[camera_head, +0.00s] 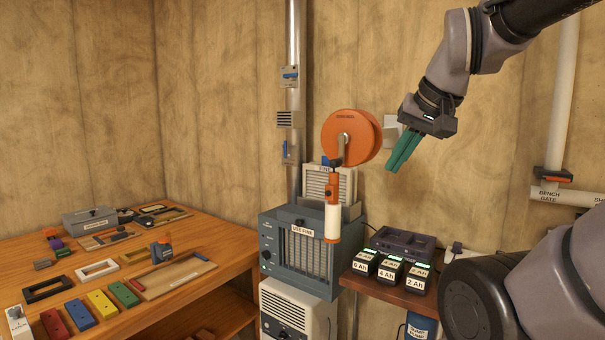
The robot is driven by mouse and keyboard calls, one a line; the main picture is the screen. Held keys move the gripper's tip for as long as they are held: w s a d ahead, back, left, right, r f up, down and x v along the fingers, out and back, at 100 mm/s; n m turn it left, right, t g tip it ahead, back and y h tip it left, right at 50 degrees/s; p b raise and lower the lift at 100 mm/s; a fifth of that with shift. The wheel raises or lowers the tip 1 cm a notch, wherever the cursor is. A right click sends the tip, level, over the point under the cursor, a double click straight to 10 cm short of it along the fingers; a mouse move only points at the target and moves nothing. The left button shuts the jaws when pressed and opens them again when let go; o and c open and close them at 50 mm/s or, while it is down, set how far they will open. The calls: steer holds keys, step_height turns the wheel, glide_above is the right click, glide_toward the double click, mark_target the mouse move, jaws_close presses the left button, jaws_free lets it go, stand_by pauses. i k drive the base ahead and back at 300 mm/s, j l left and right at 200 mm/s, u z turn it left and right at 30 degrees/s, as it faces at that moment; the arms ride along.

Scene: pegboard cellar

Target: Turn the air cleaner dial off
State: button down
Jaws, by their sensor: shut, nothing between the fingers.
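The air cleaner looks to be the blue-grey box (272,270) with a slatted front grille, below the orange reel at the middle of the view. A small round dark knob (266,254) sits on the left strip of its front; it may be the dial, and its setting is too small to read. A label hangs across the top of the grille. My gripper (393,167), with teal fingers, is shut and empty. It is in the air to the upper right of the box, in front of the wall, pointing down and left, and touches nothing that I can see.
An orange reel (345,136) with a hanging orange-and-white handle (332,222) partly covers the box's right side. A shelf at right holds battery packs (390,270). A white unit (300,307) stands below the box. A wooden workbench (205,240) with tools fills the left.

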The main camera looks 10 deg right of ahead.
mark_target(266, 255)
steer(key=i+j+z, duration=0.1)
steer(key=z, duration=0.75)
steer(key=j+z, duration=0.35)
steer(key=j, duration=0.2)
steer(key=j+z, duration=0.35)
steer(key=j, duration=0.15)
steer(key=k+j+z, duration=0.1)
steer(key=j+z, duration=0.25)
steer(key=j, duration=0.65)
steer(key=k+j, duration=0.15)
steer(key=j, duration=0.3)
steer(key=j+z, duration=0.1)
steer(key=j, duration=0.35)
steer(key=k+j, duration=0.15)
steer(key=j, duration=0.3)
steer(key=i+j, duration=0.1)
steer(key=i, duration=0.35)
